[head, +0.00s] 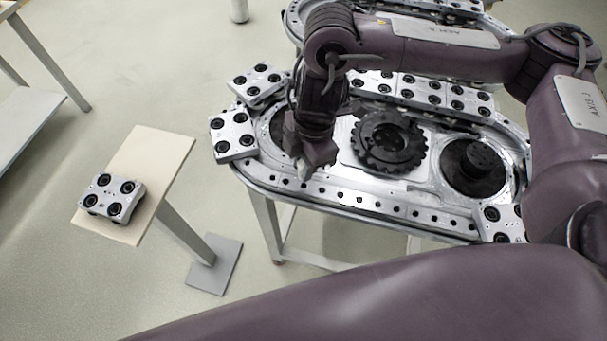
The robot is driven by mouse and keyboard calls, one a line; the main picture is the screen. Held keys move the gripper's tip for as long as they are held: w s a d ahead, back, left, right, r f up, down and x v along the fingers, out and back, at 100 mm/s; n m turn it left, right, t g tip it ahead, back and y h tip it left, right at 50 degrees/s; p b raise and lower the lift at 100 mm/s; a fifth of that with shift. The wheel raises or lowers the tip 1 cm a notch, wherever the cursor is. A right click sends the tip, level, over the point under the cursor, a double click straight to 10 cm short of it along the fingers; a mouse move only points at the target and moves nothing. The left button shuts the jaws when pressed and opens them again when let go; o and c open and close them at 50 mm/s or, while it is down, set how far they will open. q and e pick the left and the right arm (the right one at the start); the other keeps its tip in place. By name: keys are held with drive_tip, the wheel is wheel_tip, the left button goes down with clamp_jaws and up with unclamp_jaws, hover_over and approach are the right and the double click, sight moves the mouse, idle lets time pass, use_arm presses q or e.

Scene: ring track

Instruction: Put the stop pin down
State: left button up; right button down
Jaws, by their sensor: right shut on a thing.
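My right gripper (306,156) hangs over the near left part of the ring track (345,200), pointing down. It is shut on the stop pin (302,171), a small pale piece of which only a bit shows at the fingertips. The fingers hide the rest of the pin. I cannot tell whether the pin touches the track's rim or is just above it. My left gripper is out of view.
Carriage plates with black rollers (233,134) sit along the track. A dark toothed wheel (388,141) is in its middle, right of my gripper. A small beige stand (160,150) at left holds another carriage (112,196).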

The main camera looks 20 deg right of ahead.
wheel_tip(320, 180, down, 4)
drive_tip(key=shift+f+b, duration=0.2)
drive_tip(key=shift+b, duration=0.1)
drive_tip(key=shift+f, duration=0.15)
drive_tip(key=c, duration=1.3)
unclamp_jaws()
drive_tip(key=shift+r, duration=0.55)
drive_tip(key=r, duration=0.3)
drive_tip(key=d+r, duration=0.1)
drive_tip(key=r, duration=0.3)
drive_tip(key=r+p, duration=0.1)
drive_tip(key=r, duration=0.3)
drive_tip(key=shift+w+d, duration=0.15)
drive_tip(key=shift+d, duration=0.25)
